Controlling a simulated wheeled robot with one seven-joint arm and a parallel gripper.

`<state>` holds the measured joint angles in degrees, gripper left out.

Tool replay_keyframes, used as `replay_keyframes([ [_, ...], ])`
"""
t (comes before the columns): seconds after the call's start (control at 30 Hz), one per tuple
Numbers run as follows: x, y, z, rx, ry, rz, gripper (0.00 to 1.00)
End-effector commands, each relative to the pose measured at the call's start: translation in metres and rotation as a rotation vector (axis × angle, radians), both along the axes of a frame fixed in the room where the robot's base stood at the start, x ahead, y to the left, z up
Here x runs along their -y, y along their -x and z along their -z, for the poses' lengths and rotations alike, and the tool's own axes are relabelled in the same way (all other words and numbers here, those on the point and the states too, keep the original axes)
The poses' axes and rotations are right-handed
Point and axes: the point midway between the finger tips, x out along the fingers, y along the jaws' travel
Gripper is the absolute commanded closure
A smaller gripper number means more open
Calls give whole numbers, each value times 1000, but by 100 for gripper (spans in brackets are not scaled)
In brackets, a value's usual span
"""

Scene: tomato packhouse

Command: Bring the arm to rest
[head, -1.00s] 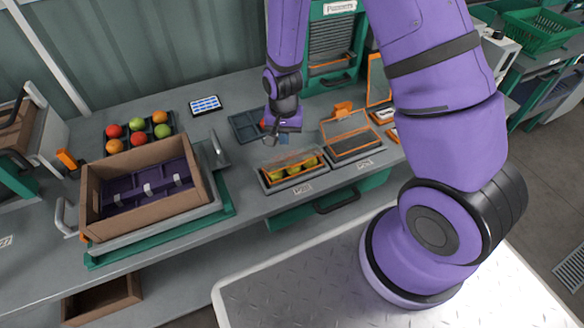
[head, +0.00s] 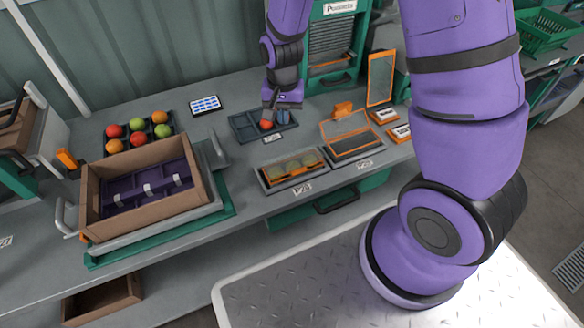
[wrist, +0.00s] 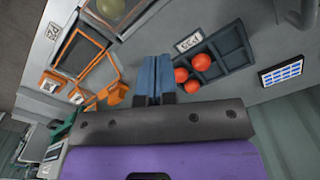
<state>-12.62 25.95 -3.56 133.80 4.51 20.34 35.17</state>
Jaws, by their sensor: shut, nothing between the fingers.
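My gripper (head: 284,118) is at the back middle of the bench in the head view, pointing down over the dark compartment tray (head: 241,125). In the wrist view its blue fingers (wrist: 155,75) are together with nothing between them. A red tomato (head: 266,125) sits in the tray just left of the fingers in the head view. The wrist view shows three red tomatoes (wrist: 201,62) in that tray, beside the fingers. I cannot tell the exact gap between fingertips and tray.
A lidded orange-framed bin (head: 292,170) holds greenish fruit. Another orange-framed bin (head: 350,143) and an upright orange-framed lid (head: 380,78) stand to its right. A cardboard box (head: 150,214) and a tray of mixed tomatoes (head: 116,146) are at left. A small tablet (head: 206,105) lies behind.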

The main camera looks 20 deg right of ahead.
Motion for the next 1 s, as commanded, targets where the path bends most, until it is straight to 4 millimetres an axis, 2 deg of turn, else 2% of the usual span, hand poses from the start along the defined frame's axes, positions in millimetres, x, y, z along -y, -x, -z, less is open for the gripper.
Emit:
replay_keyframes([
  [0.57,0,0,-4,0,0,0,100],
  [0.67,1,0,-9,7,-2,-4,100],
  [0.77,3,1,-27,23,-8,-21,100],
  [1.0,15,15,-99,101,-26,-104,100],
])
